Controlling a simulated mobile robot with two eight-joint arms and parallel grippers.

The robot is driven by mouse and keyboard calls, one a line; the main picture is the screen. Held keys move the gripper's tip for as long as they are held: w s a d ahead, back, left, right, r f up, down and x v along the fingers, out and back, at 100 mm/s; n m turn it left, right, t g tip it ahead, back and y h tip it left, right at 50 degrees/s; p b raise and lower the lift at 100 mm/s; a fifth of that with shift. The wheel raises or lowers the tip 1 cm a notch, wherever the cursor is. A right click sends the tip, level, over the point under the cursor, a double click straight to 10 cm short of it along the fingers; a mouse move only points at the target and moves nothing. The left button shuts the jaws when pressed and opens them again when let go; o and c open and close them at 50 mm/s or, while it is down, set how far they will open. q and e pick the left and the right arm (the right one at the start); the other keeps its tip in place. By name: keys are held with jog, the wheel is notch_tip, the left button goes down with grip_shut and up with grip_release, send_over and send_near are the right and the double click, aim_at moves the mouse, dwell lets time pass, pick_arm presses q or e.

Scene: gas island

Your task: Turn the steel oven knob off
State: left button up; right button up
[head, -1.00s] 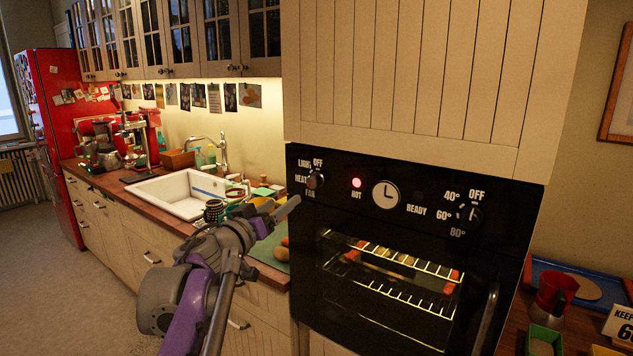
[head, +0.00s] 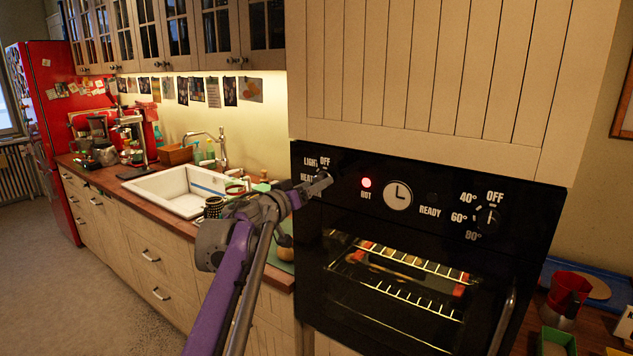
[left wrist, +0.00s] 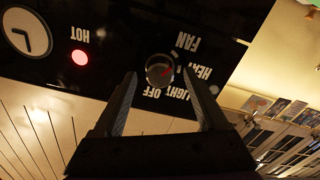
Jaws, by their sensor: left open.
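The steel oven knob (left wrist: 160,70) is a round metal dial on the black oven panel. In the left wrist view its red mark points roughly toward the HEAT label, away from OFF. In the head view the knob's place, under the OFF label at the panel's left, is largely covered by my left gripper (head: 318,184). My left gripper (left wrist: 160,76) is open and empty, its fingertips appearing on either side of the knob. Whether they touch it, I cannot tell. My right gripper is not in view.
A red HOT lamp (head: 366,183) glows beside a clock (head: 398,195). A second knob (head: 488,218) with temperature labels sits at the panel's right. The oven window (head: 395,280) is lit, with racks inside. A sink (head: 180,192) and counter lie to the left.

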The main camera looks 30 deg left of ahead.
pick_arm(q)
jog(key=shift+w, duration=0.75)
grip_shut()
